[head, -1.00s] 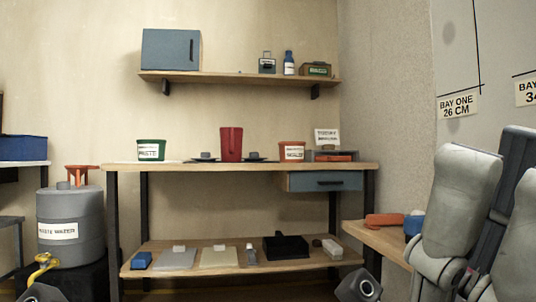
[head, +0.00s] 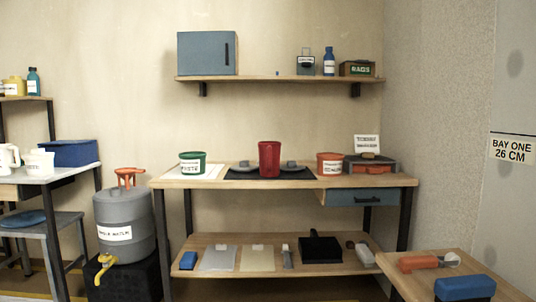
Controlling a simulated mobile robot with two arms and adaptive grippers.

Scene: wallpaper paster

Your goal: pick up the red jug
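The red jug (head: 269,159) stands upright in the middle of the wooden workbench (head: 300,181), on a dark mat (head: 236,175). A small grey object lies on either side of it. A green tub (head: 192,163) stands to its left and an orange-red tub (head: 330,163) to its right. Neither of my grippers shows in the head view now.
A shelf (head: 280,79) with a blue-grey cabinet hangs above the bench. A grey waste water barrel (head: 125,224) stands at left beside a white-topped table (head: 72,174). A low wooden table (head: 455,270) with a blue block is at the right front.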

